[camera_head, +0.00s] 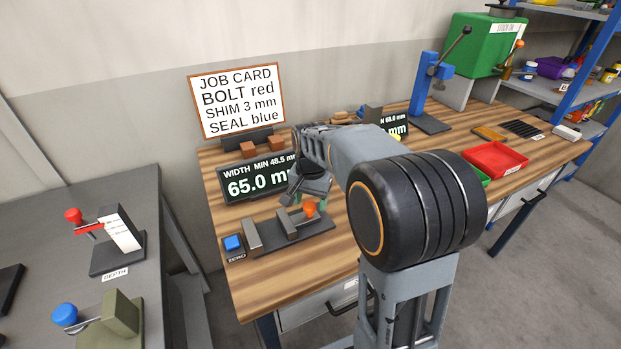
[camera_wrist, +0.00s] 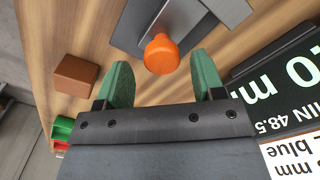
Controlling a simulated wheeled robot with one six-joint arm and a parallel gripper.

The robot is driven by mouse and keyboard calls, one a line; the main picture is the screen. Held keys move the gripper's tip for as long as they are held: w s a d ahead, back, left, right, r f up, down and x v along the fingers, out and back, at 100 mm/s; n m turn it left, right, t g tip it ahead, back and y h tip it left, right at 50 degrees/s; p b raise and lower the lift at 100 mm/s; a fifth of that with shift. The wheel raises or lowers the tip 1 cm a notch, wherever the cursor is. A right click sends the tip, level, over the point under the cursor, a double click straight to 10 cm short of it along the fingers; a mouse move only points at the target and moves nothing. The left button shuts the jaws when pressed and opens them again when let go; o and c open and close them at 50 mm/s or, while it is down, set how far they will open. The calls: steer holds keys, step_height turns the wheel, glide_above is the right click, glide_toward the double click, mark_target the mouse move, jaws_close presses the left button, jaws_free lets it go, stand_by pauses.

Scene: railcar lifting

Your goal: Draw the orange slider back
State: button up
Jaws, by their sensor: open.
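The orange slider knob (camera_head: 309,208) stands on the dark measuring rail (camera_head: 295,238) on the wooden bench, with grey blocks along the rail. In the wrist view the orange knob (camera_wrist: 161,54) lies between and just beyond my fingertips. My gripper (camera_wrist: 162,75) is open, with two green fingers spread either side of the knob, and I see no contact. In the head view my gripper (camera_head: 308,196) hangs over the rail behind the knob, partly hidden by my arm.
A display (camera_head: 258,179) reading 65.0 mm stands behind the rail. A blue ZERO button (camera_head: 233,243) sits at its left. A job card (camera_head: 237,101) and brown blocks (camera_head: 249,148) stand at the back. A red tray (camera_head: 495,159) lies to the right.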

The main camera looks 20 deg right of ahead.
step_height(320, 180, up, 12)
steer(key=shift+r+p, duration=0.15)
steer(key=shift+p, duration=0.25)
stand_by(0.4)
steer(key=s+a+f+n+t, duration=0.1)
steer(key=s+f+n, duration=0.3)
steer(key=s, duration=0.3)
steer(key=s+a+f+n+t+p, duration=0.1)
steer(key=s+f+n, duration=0.3)
steer(key=s, duration=0.4)
steer(key=shift+a+f+t, duration=0.35)
steer(key=shift+a+t, duration=0.45)
steer(key=shift+s, duration=0.1)
